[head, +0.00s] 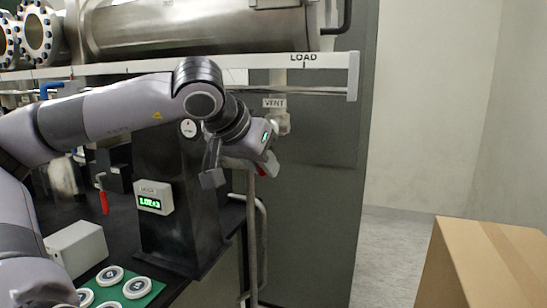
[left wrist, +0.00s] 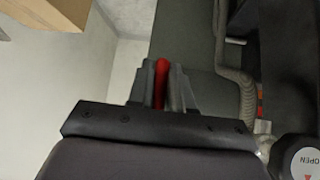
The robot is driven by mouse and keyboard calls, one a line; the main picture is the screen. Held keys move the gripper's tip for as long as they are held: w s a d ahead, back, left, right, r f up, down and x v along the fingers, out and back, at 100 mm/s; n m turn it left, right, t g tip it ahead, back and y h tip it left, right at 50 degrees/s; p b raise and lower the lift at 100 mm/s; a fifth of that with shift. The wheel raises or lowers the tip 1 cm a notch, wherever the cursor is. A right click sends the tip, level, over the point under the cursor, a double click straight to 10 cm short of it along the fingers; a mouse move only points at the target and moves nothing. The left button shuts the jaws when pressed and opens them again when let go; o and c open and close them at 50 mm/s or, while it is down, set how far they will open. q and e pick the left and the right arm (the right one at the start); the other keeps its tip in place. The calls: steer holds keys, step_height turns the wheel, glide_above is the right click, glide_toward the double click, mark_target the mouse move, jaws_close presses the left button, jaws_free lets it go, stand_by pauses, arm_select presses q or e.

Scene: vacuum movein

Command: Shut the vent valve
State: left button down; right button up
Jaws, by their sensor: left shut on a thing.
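The vent valve (head: 282,122) sits below the VENT label (head: 274,103), on the pipework under the LOAD shelf. Its red handle (head: 263,171) shows as a small patch at my left gripper (head: 260,163), and the rest of it is hidden by the gripper. In the left wrist view the red handle (left wrist: 161,80) stands between the two grey fingers of my left gripper (left wrist: 160,88), which are closed on it. A white round cap marked OPEN (left wrist: 305,163) shows at the lower right of that view. My right gripper is not in view.
A steel chamber (head: 200,28) lies above the shelf. A gauge box with a green display (head: 152,199) is on the dark stand left of the gripper. Another red handle (head: 103,195) hangs further left. A cardboard box (head: 490,265) stands at lower right, with clear floor behind it.

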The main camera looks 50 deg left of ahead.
arm_select(q)
steer(key=shift+s+a+r+m+g+y+p, duration=0.1)
steer(key=shift+a+m+g+y+p, duration=0.1)
steer(key=shift+m+g+y+p, duration=0.15)
steer(key=shift+a, duration=0.1)
stand_by(0.3)
steer(key=c, duration=1.4)
jaws_free()
steer(key=shift+o, duration=1.4)
steer(key=shift+s+a, duration=0.15)
